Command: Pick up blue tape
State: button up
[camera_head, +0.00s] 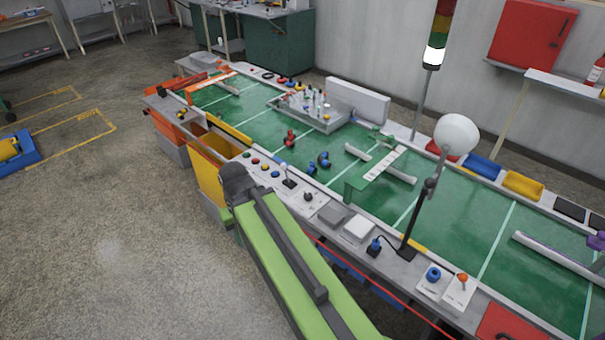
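My green arm rises from the bottom centre towards the bench's near left side and ends in a dark grey joint. The arm's tip lies well to the left of the blue item. I see no gripper fingers, so I cannot see whether they hold anything.
The long green bench (465,225) carries a lamp (457,133) on a dark stand, a grey tray of small parts (308,112), buttons and a joystick. A yellow bin (213,165) is at the bench's near side.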

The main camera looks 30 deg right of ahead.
aim_at(312, 166)
jog(key=u, duration=0.25)
jog(key=i, duration=1.9)
jog(key=z, duration=0.25)
jog(key=k, duration=0.6)
jog(key=u, duration=0.55)
jog(key=k, duration=0.1)
jog(key=z, duration=0.65)
jog(key=i, duration=0.7)
jog(key=u, duration=0.05)
